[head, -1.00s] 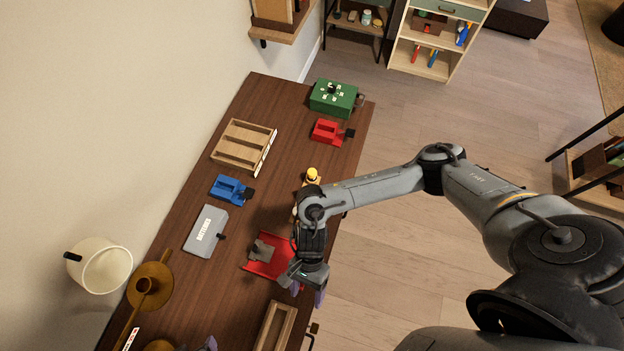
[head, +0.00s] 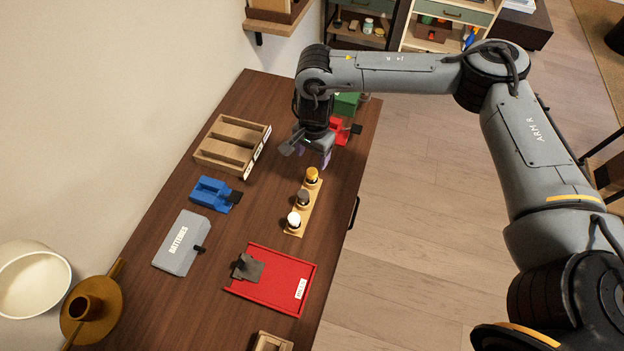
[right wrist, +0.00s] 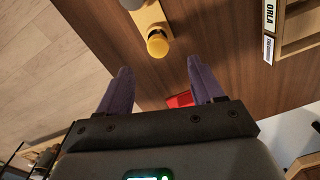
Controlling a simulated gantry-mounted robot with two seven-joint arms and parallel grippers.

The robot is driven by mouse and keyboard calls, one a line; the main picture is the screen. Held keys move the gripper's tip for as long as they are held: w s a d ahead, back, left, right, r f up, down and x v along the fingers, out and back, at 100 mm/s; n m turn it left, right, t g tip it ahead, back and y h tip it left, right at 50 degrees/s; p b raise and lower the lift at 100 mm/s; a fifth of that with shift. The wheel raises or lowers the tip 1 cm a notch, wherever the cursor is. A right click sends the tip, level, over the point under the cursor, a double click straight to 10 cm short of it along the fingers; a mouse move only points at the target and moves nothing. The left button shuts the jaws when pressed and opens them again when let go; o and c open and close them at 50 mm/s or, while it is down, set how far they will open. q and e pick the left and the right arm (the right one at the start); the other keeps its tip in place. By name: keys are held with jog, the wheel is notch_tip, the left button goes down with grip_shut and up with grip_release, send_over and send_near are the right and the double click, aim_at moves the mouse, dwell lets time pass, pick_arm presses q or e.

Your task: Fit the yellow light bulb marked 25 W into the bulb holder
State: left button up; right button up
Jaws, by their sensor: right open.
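The yellow bulb (head: 312,173) stands at the far end of a light wooden stand (head: 297,228) on the brown table; its 25 W mark is not readable. A grey bulb (head: 303,197) and a white bulb (head: 293,219) stand on the same strip. My right gripper (head: 313,158) is open and empty, just beyond the yellow bulb. In the right wrist view the yellow bulb (right wrist: 157,44) lies ahead of the gap between the purple fingers (right wrist: 160,80), not between them. I cannot tell for certain which item is the bulb holder. My left gripper is out of view.
A red tray (head: 268,292) with a grey piece, a grey BATTERIES case (head: 178,240), a blue device (head: 210,193) and a wooden compartment tray (head: 230,145) lie on the table. A red device (head: 340,131) and a green box (head: 347,104) are partly hidden behind my right arm.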

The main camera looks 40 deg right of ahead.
aim_at(312, 171)
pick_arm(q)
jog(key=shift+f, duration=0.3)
pick_arm(e)
notch_tip(312, 171, down, 4)
jog(key=shift+f, duration=0.2)
pick_arm(q)
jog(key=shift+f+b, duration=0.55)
jog(key=shift+b, duration=0.2)
pick_arm(e)
jog(key=shift+f, duration=2.6)
jog(key=c, duration=1.1)
